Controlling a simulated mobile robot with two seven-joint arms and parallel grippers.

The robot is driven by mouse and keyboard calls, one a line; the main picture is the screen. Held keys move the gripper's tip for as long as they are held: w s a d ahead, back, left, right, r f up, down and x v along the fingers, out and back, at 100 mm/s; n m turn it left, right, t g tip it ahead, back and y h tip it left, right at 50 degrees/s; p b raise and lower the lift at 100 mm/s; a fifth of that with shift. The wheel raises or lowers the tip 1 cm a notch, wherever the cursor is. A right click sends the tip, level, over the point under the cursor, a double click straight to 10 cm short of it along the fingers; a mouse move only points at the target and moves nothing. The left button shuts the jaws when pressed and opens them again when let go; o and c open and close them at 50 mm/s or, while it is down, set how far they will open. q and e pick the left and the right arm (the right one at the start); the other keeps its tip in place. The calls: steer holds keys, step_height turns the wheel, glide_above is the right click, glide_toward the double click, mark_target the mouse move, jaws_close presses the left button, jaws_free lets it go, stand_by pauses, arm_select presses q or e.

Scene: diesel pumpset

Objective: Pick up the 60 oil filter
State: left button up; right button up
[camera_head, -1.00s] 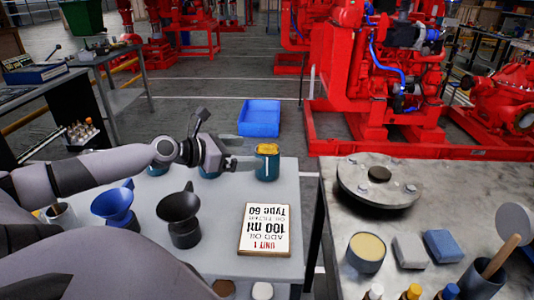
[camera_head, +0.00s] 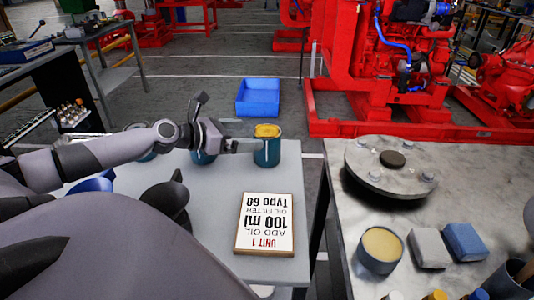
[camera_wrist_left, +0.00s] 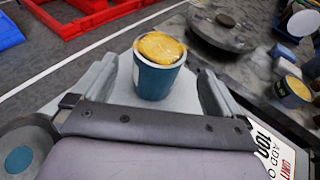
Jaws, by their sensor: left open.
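A teal oil filter (camera_head: 266,153) with a yellow top stands upright at the far right corner of the grey table (camera_head: 220,215). Its label is not readable, so I cannot confirm its number. My left gripper (camera_head: 248,134) is open beside it, reaching in from the left. In the left wrist view the filter (camera_wrist_left: 154,80) stands between the two spread fingers, with a gap showing on each side. More teal cans (camera_head: 203,158) are partly hidden behind my left arm. My right gripper does not show.
A sign (camera_head: 266,224) reading "Type 60" and "100 ml" lies on the table. A black funnel (camera_head: 168,200) and a blue funnel (camera_head: 92,185) are partly covered by my arm. A blue bin (camera_head: 258,97) is on the floor beyond. A marble-topped bench (camera_head: 330,165) stands right.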

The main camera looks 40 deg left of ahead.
mark_target(267, 138)
arm_select(q)
steer(key=shift+w+d+f+b, duration=0.15)
steer(key=shift+w+f+b, duration=0.2)
steer(key=shift+f, duration=0.55)
steer(key=shift+b+x, duration=0.3)
steer(key=shift+x, duration=0.55)
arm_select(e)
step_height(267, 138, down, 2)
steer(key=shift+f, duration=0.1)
arm_select(q)
steer(key=shift+w, duration=0.1)
steer(key=shift+x, duration=2.4)
steer(key=shift+r, duration=0.1)
steer(key=c, duration=1.2)
